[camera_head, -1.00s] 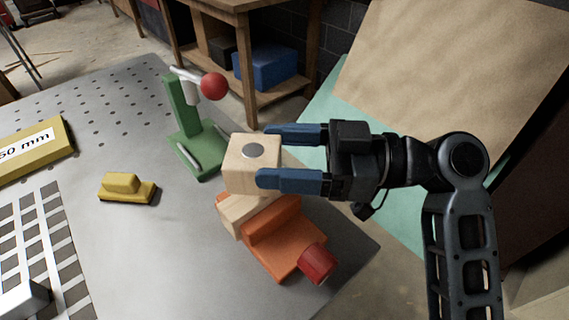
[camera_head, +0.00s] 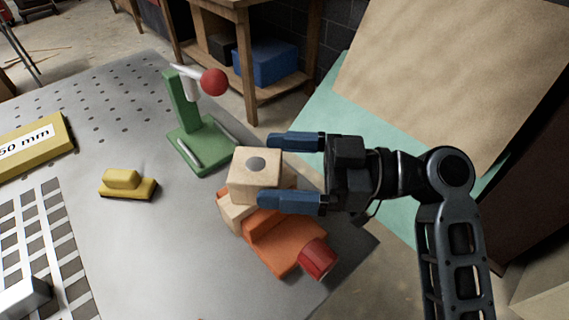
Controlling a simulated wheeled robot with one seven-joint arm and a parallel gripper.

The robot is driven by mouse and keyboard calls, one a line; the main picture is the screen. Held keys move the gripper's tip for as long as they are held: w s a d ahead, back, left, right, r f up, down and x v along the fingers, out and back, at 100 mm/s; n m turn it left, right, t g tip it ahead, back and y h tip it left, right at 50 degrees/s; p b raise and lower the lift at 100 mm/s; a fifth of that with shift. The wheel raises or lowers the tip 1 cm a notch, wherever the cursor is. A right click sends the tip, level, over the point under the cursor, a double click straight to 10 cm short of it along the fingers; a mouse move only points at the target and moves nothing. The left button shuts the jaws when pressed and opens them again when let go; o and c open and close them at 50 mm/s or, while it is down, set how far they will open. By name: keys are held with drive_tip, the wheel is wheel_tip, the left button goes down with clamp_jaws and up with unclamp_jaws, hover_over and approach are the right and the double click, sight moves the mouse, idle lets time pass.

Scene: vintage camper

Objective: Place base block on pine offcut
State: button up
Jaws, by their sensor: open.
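The base block, a pale wooden cube (camera_head: 256,187) with a grey disc on its top face, appears to sit level on the pine offcut (camera_head: 232,214). The pine offcut is a pale wood piece mostly hidden under the cube, beside an orange clamp-like body. My gripper (camera_head: 265,172) is open, with its two blue fingers on either side of the cube's right part. The far finger looks slightly apart from the cube; contact at the near finger cannot be told.
An orange tool (camera_head: 285,240) with a red knob (camera_head: 317,259) lies just in front. A green stand (camera_head: 190,130) with a red ball (camera_head: 214,82) rises behind. A yellow block (camera_head: 127,185) is to the left on the grey table (camera_head: 150,260), which has clear room around it.

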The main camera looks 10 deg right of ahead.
drive_tip(key=shift+r, duration=0.2)
drive_tip(key=s+d+b, duration=0.2)
drive_tip(key=d, duration=0.9)
drive_tip(key=shift+s+d, duration=0.15)
drive_tip(key=shift+d, duration=0.25)
